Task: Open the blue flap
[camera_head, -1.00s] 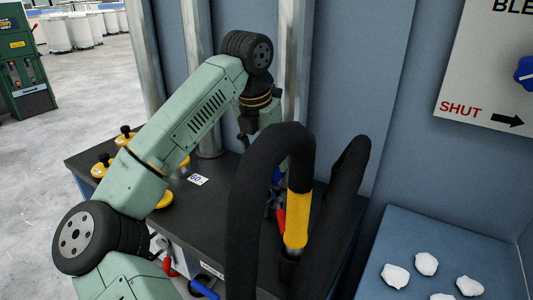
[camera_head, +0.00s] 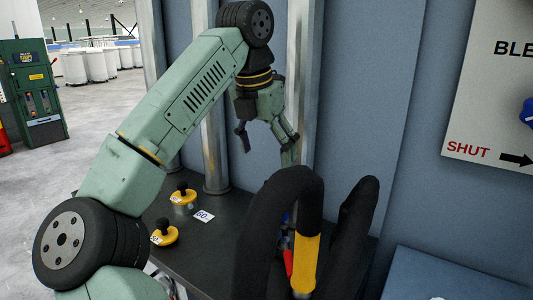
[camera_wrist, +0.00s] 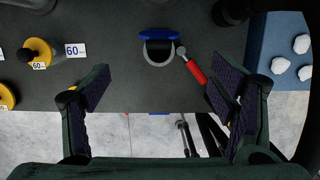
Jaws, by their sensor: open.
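My gripper (camera_head: 268,148) is open and empty, raised above the dark worktop with its fingers pointing down. In the wrist view its two fingers (camera_wrist: 160,85) are spread wide on either side of the picture. Between and beyond them, a blue piece (camera_wrist: 158,34), which looks like the flap, stands at the far side of a pale ring (camera_wrist: 159,61). A dark opening shows inside the ring. A red-handled part (camera_wrist: 195,72) lies just right of it. In the head view the blue piece (camera_head: 286,217) is mostly hidden behind a black hose, and its exact tilt is unclear.
A thick black hose with a yellow band (camera_head: 304,262) arches close at right. Metal posts (camera_head: 302,90) and a blue-grey wall stand behind. A blue tray (camera_wrist: 284,80) with white tufts lies right.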

